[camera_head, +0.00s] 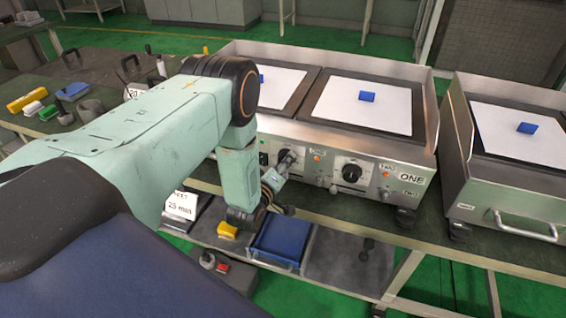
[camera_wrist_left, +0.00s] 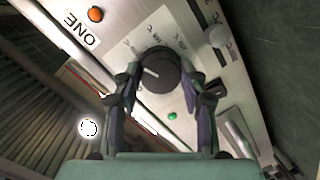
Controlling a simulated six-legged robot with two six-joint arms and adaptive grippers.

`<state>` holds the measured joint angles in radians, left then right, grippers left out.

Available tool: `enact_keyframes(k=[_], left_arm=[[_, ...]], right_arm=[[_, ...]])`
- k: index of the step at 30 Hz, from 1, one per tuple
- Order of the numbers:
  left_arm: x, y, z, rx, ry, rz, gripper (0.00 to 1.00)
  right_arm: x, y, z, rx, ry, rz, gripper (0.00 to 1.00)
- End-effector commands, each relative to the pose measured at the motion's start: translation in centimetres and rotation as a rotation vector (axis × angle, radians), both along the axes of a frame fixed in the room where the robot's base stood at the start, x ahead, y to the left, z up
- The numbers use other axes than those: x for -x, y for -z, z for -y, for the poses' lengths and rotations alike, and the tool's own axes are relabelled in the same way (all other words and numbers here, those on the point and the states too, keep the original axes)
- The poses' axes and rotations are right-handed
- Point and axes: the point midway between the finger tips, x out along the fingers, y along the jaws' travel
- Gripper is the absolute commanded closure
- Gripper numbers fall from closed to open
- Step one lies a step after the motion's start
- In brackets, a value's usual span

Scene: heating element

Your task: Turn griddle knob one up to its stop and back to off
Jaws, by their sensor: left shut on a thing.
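The griddle (camera_head: 375,137) is a steel two-plate unit with a front panel of knobs and lamps. My left gripper (camera_head: 285,162) reaches the left black knob on that panel. In the left wrist view the gripper (camera_wrist_left: 158,82) has one finger on each side of the round black knob (camera_wrist_left: 159,71), shut on it. A short white mark on the knob points left in that view. A second black knob (camera_head: 352,172) with a pale pointer sits to the right in the head view. An "ONE" label (camera_wrist_left: 80,28) lies near an orange lamp (camera_wrist_left: 96,13). My right gripper is not in view.
White sheets with blue blocks (camera_head: 367,97) lie on the plates. Another griddle (camera_head: 500,215) stands at the right. A blue tray (camera_head: 283,240) and yellow block (camera_head: 228,230) sit on the lower shelf. A green lamp (camera_wrist_left: 172,115) is close to the fingers.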

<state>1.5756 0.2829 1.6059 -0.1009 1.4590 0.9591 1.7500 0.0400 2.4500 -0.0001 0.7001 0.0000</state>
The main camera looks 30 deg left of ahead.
Motion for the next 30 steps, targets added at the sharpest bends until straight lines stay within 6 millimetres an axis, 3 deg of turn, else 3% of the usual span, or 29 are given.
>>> enact_keyframes(k=[30], left_arm=[[-0.13,-0.01,0.1,-0.938,-0.005,-0.221,0.89]], right_arm=[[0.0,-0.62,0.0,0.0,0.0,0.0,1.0]])
